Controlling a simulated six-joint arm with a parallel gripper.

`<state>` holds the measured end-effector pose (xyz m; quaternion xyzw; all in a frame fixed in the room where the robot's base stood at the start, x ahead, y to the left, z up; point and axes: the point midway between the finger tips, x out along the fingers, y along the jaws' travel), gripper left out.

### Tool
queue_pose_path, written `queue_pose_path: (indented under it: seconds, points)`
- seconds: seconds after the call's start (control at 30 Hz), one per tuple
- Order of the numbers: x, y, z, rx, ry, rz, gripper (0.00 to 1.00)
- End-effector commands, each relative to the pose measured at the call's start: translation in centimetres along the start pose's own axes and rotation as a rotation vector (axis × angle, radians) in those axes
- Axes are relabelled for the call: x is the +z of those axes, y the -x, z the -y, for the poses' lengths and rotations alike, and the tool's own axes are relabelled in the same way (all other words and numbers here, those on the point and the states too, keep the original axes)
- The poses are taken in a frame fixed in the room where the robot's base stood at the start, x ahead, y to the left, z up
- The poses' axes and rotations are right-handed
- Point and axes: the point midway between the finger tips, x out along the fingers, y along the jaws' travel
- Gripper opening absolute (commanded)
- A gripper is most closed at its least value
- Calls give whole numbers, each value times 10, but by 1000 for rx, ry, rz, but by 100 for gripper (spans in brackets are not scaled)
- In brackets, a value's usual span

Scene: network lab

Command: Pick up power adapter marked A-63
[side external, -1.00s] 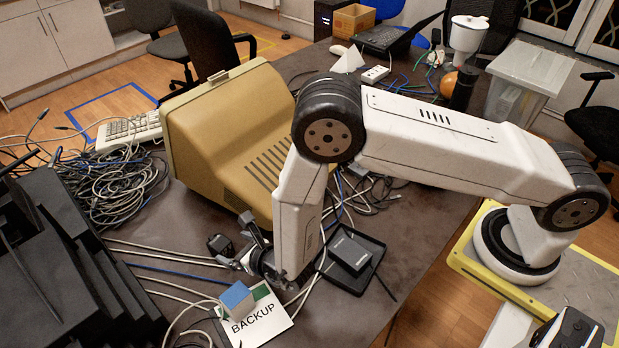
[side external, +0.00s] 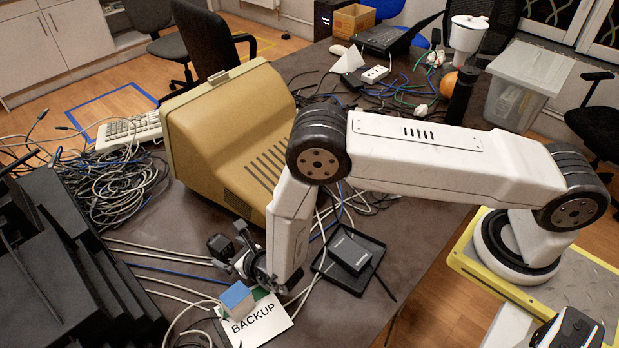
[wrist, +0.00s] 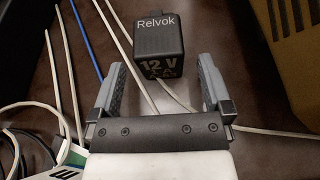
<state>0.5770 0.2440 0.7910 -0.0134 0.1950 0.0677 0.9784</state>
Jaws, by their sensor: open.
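A black power adapter lettered "Relvok" and "12 V" (wrist: 158,48) lies on the dark table in the wrist view; its smaller marking is not legible as A-63. In the side view this black block (side external: 219,244) is just left of my gripper (side external: 232,249). In the wrist view my gripper (wrist: 161,66) is open and empty, its two grey fingers spread wide with the adapter ahead, between their lines. Another black adapter-like block (side external: 351,254) sits on a black tray (side external: 325,272) to the right in the side view; any mark on it is unreadable.
A white BACKUP card (side external: 268,322) with a blue-topped block (side external: 237,300) lies at the front. Grey and blue cables (wrist: 85,38) run beside and under the adapter. A beige monitor (side external: 225,140) stands behind; stacked black equipment (side external: 80,270) is at left.

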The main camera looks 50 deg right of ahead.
Motion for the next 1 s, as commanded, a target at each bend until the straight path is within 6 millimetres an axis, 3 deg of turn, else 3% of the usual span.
queue_pose_path:
  seconds: [0.5,1.0]
  points:
    - [0,-42,0,-1,0,1,100]
    - [0,-46,0,0,1,0,100]
